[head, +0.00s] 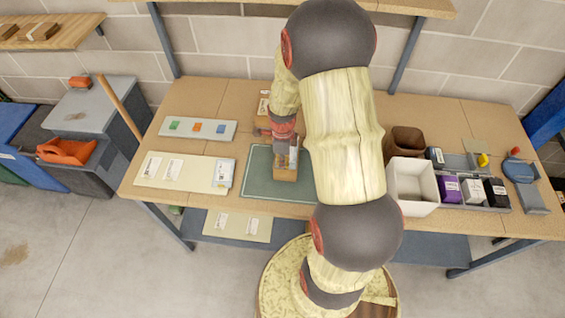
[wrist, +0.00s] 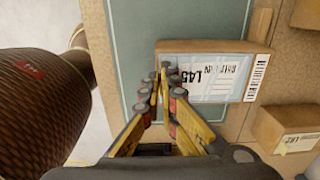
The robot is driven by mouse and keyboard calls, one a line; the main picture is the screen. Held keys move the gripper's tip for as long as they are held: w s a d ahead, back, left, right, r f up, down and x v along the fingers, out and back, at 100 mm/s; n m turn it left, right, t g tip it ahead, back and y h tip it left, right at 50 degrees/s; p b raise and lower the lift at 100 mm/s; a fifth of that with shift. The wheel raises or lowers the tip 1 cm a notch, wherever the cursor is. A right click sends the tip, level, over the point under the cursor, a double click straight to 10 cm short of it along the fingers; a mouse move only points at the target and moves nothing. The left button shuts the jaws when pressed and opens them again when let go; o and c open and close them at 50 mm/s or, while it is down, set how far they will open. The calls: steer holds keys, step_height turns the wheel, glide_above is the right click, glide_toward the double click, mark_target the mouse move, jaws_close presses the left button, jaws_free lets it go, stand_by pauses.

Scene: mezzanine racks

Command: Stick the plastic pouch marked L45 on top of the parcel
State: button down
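The parcel (wrist: 200,47) is a brown box on the green mat (wrist: 140,18); it also shows in the head view (head: 286,175). The clear plastic pouch (wrist: 215,76) with a white paper marked L45 lies flat over the parcel's top, its print upside down in the wrist view. My gripper (wrist: 164,84) is over the left end of the pouch, its fingertips drawn together there. I cannot tell whether the tips pinch the pouch's edge or only touch it. In the head view my gripper (head: 284,143) is at the parcel, partly hiding it.
Another labelled box (wrist: 288,130) stands close to the parcel. On the bench, a pale board with pouches (head: 190,170) and a board with coloured pieces (head: 198,128) lie left. A white bin (head: 413,185), a brown bin (head: 405,141) and a tray of small packs (head: 472,205) stand right.

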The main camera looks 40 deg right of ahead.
steer(key=shift+f, duration=0.1)
steer(key=c, duration=2)
jaws_free()
steer(key=o, duration=0.4)
steer(key=shift+c, duration=0.2)
step_height(320, 180, up, 7)
steer(key=p, duration=0.4)
steer(key=shift+p, duration=0.4)
